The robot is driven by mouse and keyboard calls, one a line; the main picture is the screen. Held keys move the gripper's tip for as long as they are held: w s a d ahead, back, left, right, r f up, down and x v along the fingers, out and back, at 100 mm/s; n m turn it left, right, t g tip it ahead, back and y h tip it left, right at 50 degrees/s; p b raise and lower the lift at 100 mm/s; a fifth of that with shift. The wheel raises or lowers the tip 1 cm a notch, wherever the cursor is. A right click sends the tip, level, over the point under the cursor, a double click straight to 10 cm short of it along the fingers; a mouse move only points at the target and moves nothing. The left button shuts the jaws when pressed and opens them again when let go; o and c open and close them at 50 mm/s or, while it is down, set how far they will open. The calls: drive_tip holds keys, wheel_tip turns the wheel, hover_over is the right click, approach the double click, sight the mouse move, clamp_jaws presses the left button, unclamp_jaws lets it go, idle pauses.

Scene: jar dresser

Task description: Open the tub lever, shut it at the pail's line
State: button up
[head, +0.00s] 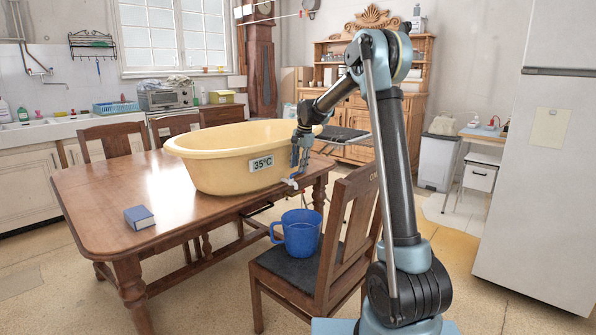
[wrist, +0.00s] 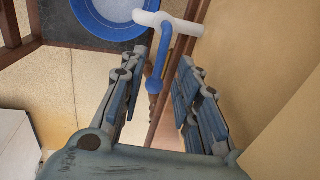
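The yellow tub (head: 222,160) stands on the table, with a "35°C" label on its side. A small white tap (head: 291,183) is low on its right side, above the pail. In the wrist view the white tap (wrist: 168,22) has a blue lever (wrist: 154,86). The blue pail (head: 300,232) with a handle sits on the chair seat; its rim (wrist: 78,14) shows in the wrist view. Its inside looks pale; I cannot tell the water level or see its line. My gripper (head: 297,160) is open, pointing down beside the tub. In the wrist view the lever lies between the spread fingers, apparently untouched.
The wooden chair's back (head: 348,235) rises right of the pail, close to my arm. A blue book (head: 139,217) lies on the left of the wooden table (head: 95,205). The fridge (head: 545,150) stands at far right. The tub's wall (wrist: 262,60) is close to the right finger.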

drive_tip(key=shift+w+a+f, duration=0.15)
drive_tip(key=shift+f, duration=0.9)
clamp_jaws()
